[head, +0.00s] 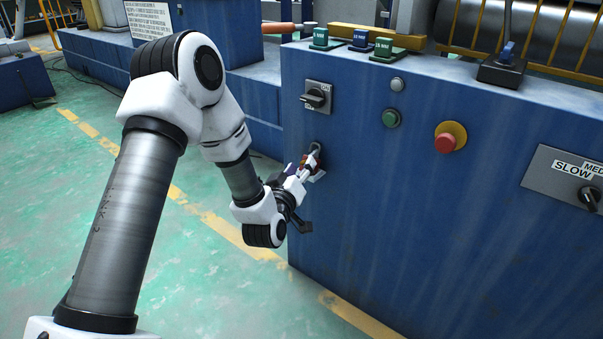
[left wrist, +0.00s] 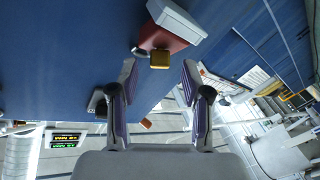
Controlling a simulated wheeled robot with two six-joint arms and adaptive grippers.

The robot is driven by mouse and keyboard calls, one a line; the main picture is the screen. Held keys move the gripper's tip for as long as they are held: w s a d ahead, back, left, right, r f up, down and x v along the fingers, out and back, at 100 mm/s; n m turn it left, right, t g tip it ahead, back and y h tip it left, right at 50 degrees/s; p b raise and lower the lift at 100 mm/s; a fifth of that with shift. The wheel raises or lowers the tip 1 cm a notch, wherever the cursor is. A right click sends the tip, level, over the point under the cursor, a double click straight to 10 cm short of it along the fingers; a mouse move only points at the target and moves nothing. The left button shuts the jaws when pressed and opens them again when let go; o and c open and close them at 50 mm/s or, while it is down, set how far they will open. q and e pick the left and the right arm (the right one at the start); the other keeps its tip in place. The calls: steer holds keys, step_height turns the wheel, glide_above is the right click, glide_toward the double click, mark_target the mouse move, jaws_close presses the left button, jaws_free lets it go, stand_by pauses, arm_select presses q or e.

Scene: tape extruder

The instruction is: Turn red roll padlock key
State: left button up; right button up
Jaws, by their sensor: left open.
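A red padlock (head: 318,172) hangs by its grey shackle (head: 316,148) near the left edge of the blue cabinet's front, mostly hidden behind my left gripper (head: 303,172). In the left wrist view the red body (left wrist: 160,37) shows with a light grey part (left wrist: 178,18) beside it. A small gold-coloured block (left wrist: 160,60), which seems to be the key, sticks out from the red body toward me. My left gripper, also in the left wrist view (left wrist: 158,72), is open, with its fingertips on either side of the block's line and no visible contact. My right gripper is not in view.
Green floor (head: 215,270) lies open to the left.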

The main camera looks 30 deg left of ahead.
arm_select(q)
steer(key=shift+w+a, duration=0.2)
steer(key=shift+w, duration=0.45)
jaws_close()
steer(key=m+p, duration=0.1)
steer(key=m+t+h+p, duration=0.1)
steer(key=m, duration=0.1)
steer(key=shift+a+r+p, duration=0.15)
steer(key=shift+r+p, duration=0.05)
steer(key=shift+p, duration=0.15)
steer(key=shift+f+m+h+p, duration=0.1)
steer(key=shift+m+h+p, duration=0.2)
steer(key=shift+m+h, duration=0.35)
steer(key=shift+f, duration=0.15)
jaws_free()
